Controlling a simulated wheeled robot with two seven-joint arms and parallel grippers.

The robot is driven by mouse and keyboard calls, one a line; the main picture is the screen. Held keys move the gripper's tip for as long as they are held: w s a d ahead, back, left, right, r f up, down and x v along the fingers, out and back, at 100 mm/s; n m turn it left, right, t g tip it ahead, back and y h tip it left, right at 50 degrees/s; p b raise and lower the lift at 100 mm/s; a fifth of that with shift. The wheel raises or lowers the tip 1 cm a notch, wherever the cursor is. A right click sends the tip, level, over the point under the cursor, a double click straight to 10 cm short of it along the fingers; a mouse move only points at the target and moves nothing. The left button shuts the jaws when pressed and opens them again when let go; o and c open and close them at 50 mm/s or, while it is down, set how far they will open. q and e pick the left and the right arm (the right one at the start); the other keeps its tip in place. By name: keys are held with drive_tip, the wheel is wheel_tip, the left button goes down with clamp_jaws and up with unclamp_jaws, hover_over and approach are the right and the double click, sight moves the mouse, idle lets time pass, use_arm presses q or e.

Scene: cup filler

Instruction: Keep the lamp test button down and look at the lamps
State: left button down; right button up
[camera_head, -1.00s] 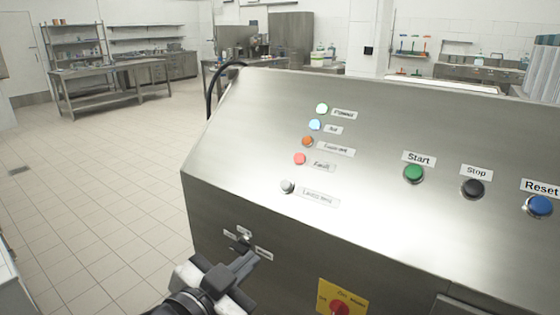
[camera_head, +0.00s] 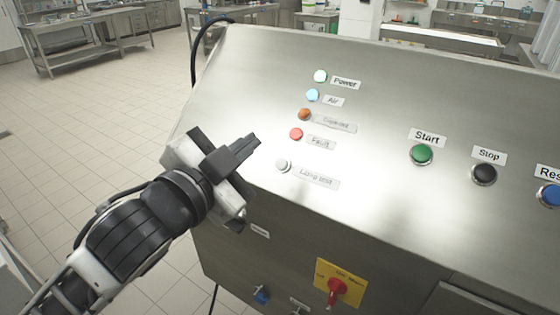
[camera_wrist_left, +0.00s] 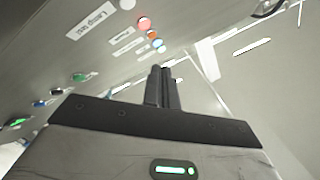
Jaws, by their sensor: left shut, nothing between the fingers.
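The lamp test button (camera_head: 283,166) is a small pale button on the sloped steel panel (camera_head: 375,130), beside its label. Above it is a column of lamps: a bright whitish power lamp (camera_head: 320,76), a bright light-blue air lamp (camera_head: 312,95), a duller orange lamp (camera_head: 305,114) and a red fault lamp (camera_head: 296,134). My left gripper (camera_head: 252,141) is shut and empty, its fingertips left of the button and apart from it in the picture. In the left wrist view the closed fingers (camera_wrist_left: 162,70) point toward the panel, with the red lamp (camera_wrist_left: 145,23) beyond them.
To the right are the green start button (camera_head: 421,154), black stop button (camera_head: 484,174) and blue reset button (camera_head: 550,195). A red rotary switch (camera_head: 338,289) on a yellow plate sits on the front face below. A black cable (camera_head: 193,60) arches at the panel's left edge.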

sight(281, 164)
use_arm(q)
drive_tip(key=w+d+f, duration=0.1)
drive_tip(key=f, duration=0.1)
drive_tip(key=w+d+f+b, duration=0.1)
drive_tip(key=w+f, duration=0.1)
drive_tip(key=w+d+f, duration=0.1)
drive_tip(key=f, duration=0.1)
drive_tip(key=shift+w+d+f, duration=0.15)
drive_tip(key=shift+w+d, duration=0.1)
drive_tip(key=shift+w, duration=0.05)
use_arm(e)
drive_tip(key=shift+w+a+f, duration=0.1)
drive_tip(key=shift+w+a, duration=0.15)
drive_tip(key=shift+a, duration=0.05)
drive_tip(key=shift+s+d+f, duration=0.1)
drive_tip(key=shift+d+f, duration=0.1)
idle(0.8)
use_arm(q)
drive_tip(key=shift+w+f, duration=0.1)
drive_tip(key=shift+f, duration=0.05)
idle(0.6)
drive_tip(key=shift+w+d+f, duration=0.15)
use_arm(e)
drive_tip(key=shift+a, duration=0.1)
